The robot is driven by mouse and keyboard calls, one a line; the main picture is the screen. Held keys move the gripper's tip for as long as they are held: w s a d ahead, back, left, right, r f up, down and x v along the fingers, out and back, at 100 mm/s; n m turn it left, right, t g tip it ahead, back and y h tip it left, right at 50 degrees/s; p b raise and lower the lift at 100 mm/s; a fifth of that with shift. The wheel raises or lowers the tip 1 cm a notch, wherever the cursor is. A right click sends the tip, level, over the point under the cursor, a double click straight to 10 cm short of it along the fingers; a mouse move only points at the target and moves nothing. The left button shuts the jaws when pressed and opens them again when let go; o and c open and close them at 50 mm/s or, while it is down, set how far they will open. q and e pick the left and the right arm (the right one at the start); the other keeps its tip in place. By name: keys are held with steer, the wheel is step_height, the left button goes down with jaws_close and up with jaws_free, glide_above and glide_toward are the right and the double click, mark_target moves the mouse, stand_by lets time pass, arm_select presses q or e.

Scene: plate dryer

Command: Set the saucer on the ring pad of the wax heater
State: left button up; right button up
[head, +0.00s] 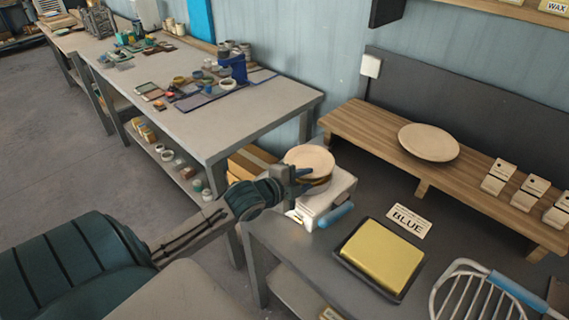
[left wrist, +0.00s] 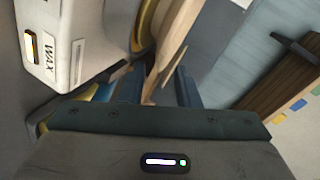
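The saucer (head: 309,158), a pale round disc, lies roughly flat on top of the wax heater (head: 338,189), a white box with a blue handle. My left gripper (head: 298,182) is at the saucer's left edge. In the left wrist view the saucer (left wrist: 176,42) shows edge-on, its rim between the two open fingers of the left gripper (left wrist: 158,88), with space on both sides. The ring pad (left wrist: 149,25) is right beside the saucer; full contact between them cannot be told. The heater (left wrist: 60,40) shows its WAX label.
A larger round plate (head: 428,143) lies on the wooden shelf (head: 375,138) behind. A yellow block in a dark tray (head: 347,262), a BLUE card (head: 408,220) and a wire rack (head: 465,295) are to the right. A cluttered workbench (head: 225,119) stands to the left.

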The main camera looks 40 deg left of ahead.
arm_select(q)
steer(key=p+v, duration=0.2)
steer(key=v, duration=0.8)
steer(key=shift+s, duration=0.1)
stand_by(0.6)
